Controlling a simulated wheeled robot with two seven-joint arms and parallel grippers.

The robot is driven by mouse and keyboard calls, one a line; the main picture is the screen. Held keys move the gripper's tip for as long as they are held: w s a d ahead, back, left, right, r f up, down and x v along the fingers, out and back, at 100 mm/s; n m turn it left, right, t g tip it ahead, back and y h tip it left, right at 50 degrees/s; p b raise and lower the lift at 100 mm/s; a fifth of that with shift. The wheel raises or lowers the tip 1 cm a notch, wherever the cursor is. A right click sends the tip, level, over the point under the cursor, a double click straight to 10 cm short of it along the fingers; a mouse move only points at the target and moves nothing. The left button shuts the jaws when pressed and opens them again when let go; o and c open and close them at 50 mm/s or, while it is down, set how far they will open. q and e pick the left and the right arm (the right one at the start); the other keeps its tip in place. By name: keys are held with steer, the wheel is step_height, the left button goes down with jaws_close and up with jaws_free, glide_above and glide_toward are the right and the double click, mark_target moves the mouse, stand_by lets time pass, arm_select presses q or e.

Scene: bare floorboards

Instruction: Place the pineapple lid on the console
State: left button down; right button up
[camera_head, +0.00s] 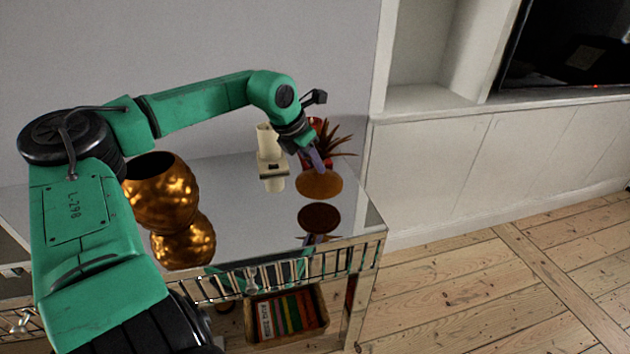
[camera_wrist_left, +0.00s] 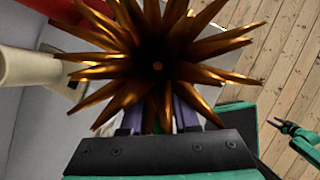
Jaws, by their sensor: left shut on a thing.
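The pineapple lid has a spiky crown (camera_head: 335,142) and a round brown-gold base disc (camera_head: 319,184). My left gripper (camera_head: 316,160) is shut on it from above, its fingers reaching down towards the disc. The disc appears just above the mirrored console top (camera_head: 240,215), with a thin gap to its reflection below. In the left wrist view the gold spikes (camera_wrist_left: 158,66) fill the middle and hide the disc and most of the fingers. The round gold pineapple body (camera_head: 162,195) stands open on the console at left. My right gripper (camera_wrist_left: 284,125) is small in the left wrist view; its opening is unclear.
A cream vase (camera_head: 267,142) stands left of the lid; a red vase (camera_head: 315,124) is behind it. The console's front and right edges are close. A box of books (camera_head: 287,312) sits below. A white cabinet (camera_head: 470,170) stands right.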

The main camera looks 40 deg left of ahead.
mark_target(312, 179)
arm_select(q)
step_height(312, 179, down, 5)
steer(key=shift+s+f, duration=0.1)
steer(key=shift+f, duration=0.15)
steer(key=c, duration=0.7)
jaws_free()
arm_select(e)
steer(key=shift+w+d, duration=0.25)
steer(key=shift+d, duration=0.1)
arm_select(q)
steer(key=shift+o, duration=0.2)
arm_select(e)
steer(key=shift+r, duration=0.15)
